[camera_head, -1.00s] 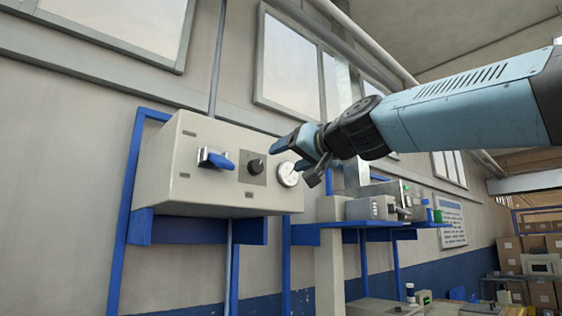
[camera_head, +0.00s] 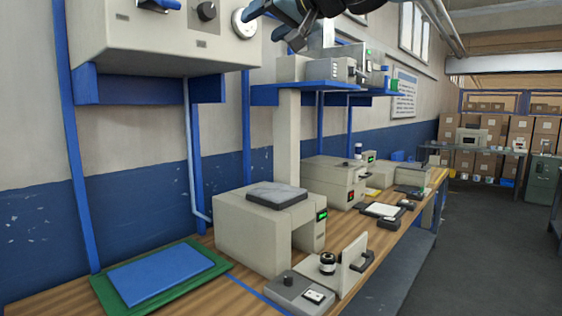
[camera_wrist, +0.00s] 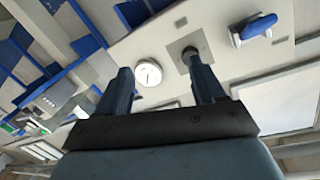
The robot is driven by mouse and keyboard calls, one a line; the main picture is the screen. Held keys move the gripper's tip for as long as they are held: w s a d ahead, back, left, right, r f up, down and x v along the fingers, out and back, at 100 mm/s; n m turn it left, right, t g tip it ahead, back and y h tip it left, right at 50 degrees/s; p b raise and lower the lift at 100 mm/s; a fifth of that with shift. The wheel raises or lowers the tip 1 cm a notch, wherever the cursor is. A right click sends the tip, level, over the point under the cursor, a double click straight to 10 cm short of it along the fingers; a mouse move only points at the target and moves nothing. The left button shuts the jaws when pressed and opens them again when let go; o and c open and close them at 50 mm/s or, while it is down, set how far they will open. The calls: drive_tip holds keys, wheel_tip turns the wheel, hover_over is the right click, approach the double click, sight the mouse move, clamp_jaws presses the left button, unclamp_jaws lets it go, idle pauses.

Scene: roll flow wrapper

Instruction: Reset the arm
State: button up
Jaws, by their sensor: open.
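My gripper (camera_head: 279,24) is at the top edge of the head view, partly cut off, just right of a round gauge (camera_head: 245,22) on the beige wall box (camera_head: 140,40). In the wrist view my gripper (camera_wrist: 158,64) has its two fingers well apart with nothing between them. The gauge (camera_wrist: 148,73) shows behind the fingers. A black knob (camera_wrist: 188,54) on the box front is close behind the right fingertip in that picture; I cannot tell whether they touch.
A blue-handled switch (camera_wrist: 254,28) is on the box front. Below, a wooden bench (camera_head: 235,296) carries a blue pad (camera_head: 165,272), a beige machine (camera_head: 250,240) and small devices. A blue shelf (camera_head: 310,88) holds instruments. The floor (camera_head: 465,255) at right is clear.

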drive_tip(key=s+d+f+m+g+h, duration=0.1)
drive_tip(key=s+d+f+h, duration=0.15)
drive_tip(key=d+f, duration=0.65)
drive_tip(key=s+d+f+m+g+h, duration=0.15)
drive_tip(key=d+f+h, duration=0.3)
drive_tip(key=f, duration=0.85)
drive_tip(key=s+d+f+m+g+h, duration=0.1)
drive_tip(key=s+d+f+g+h, duration=0.1)
drive_tip(key=s+d+f, duration=0.4)
drive_tip(key=s+d+f+m+g+h, duration=0.1)
drive_tip(key=s+d+f, duration=0.5)
drive_tip(key=f, duration=0.7)
drive_tip(key=shift+d+g+h, duration=0.55)
drive_tip(key=shift+g+h, duration=0.05)
drive_tip(key=shift+g, duration=0.05)
drive_tip(key=shift+s, duration=0.1)
drive_tip(key=shift+c, duration=0.2)
